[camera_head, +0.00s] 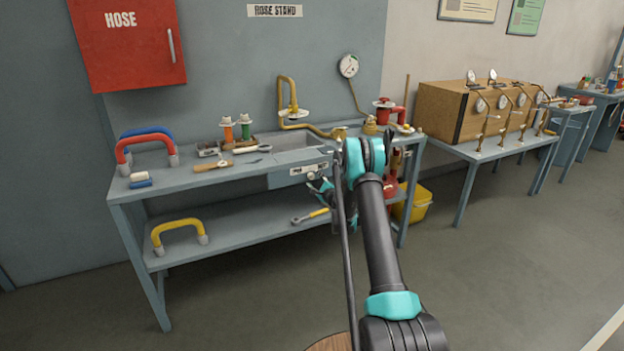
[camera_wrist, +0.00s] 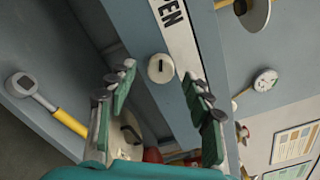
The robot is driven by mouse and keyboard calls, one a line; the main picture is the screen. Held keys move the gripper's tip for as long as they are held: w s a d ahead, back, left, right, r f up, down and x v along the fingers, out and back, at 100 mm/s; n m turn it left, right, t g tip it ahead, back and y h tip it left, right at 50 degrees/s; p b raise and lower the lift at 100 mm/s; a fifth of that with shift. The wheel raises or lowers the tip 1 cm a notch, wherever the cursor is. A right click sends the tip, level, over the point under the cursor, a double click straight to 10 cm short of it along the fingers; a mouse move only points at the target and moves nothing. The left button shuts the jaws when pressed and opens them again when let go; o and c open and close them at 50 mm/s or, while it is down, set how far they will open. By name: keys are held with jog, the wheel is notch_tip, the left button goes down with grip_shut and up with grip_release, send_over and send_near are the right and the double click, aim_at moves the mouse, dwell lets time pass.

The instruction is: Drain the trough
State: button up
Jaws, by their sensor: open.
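The grey trough (camera_head: 284,180) is set into the bench beneath the brass swan-neck tap (camera_head: 291,95). A white label (camera_head: 308,169) is on its front face; in the wrist view the label (camera_wrist: 180,25) reads "PEN", its start cut off. A round white knob (camera_wrist: 160,68) with a dark slot sits beside the label. My gripper (camera_wrist: 158,82) is open, with the knob showing between its fingers; contact cannot be told. In the head view my gripper (camera_head: 321,190) is in front of the trough's right part, which my arm partly hides. The water level cannot be seen.

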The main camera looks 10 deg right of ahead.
jog(key=v, duration=0.8)
jog(key=shift+s, duration=0.2)
jog(key=shift+r, duration=0.1)
